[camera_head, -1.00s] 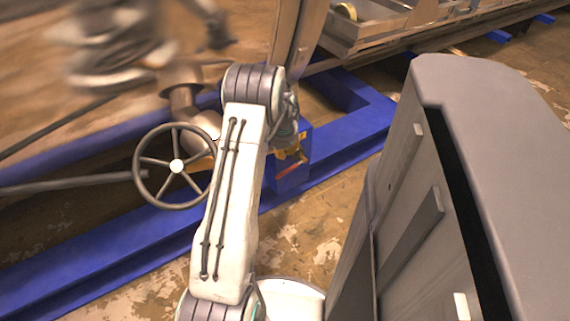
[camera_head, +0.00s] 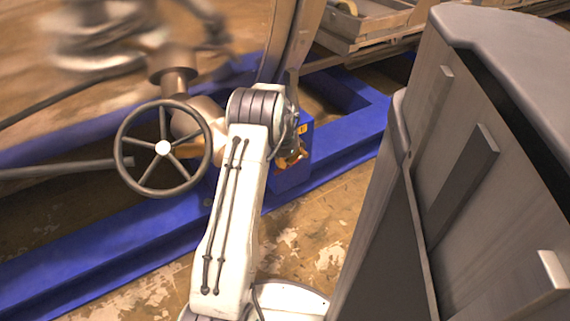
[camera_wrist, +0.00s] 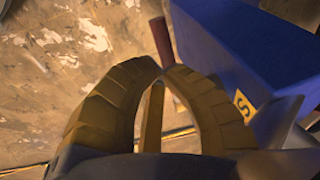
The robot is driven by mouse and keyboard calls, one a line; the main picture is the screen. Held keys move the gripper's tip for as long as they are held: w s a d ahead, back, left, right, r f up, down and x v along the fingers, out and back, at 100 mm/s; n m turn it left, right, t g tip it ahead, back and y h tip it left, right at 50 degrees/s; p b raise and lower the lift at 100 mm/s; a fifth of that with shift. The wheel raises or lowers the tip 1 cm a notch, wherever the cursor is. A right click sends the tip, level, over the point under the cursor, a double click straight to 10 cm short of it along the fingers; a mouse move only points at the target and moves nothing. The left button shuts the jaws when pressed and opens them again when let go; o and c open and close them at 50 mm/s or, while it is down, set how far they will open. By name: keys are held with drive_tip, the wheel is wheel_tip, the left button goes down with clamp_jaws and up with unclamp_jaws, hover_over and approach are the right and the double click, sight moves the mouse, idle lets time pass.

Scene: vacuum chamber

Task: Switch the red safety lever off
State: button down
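The red lever (camera_wrist: 162,42) shows in the wrist view as a short dark red rod, just beyond my fingertips and beside the blue box (camera_wrist: 245,50). My gripper (camera_wrist: 163,72) has yellow curved fingers whose tips come together at the lever's near end. Touching or gripping of the lever cannot be told. In the head view the blue box (camera_head: 292,180) stands behind my arm, with orange and red parts of the gripper and lever area (camera_head: 290,160) in front of it, too small to separate.
A grey handwheel (camera_head: 162,148) stands left of my arm. A blue floor frame (camera_head: 100,255) runs behind it. A large grey cabinet-like body (camera_head: 480,150) fills the right side. Worn floor (camera_head: 310,240) is open between frame and cabinet.

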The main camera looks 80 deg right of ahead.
sight(286, 168)
drive_tip(key=shift+b+x, duration=0.8)
drive_tip(key=shift+x, duration=0.6)
drive_tip(key=shift+d+f, duration=0.1)
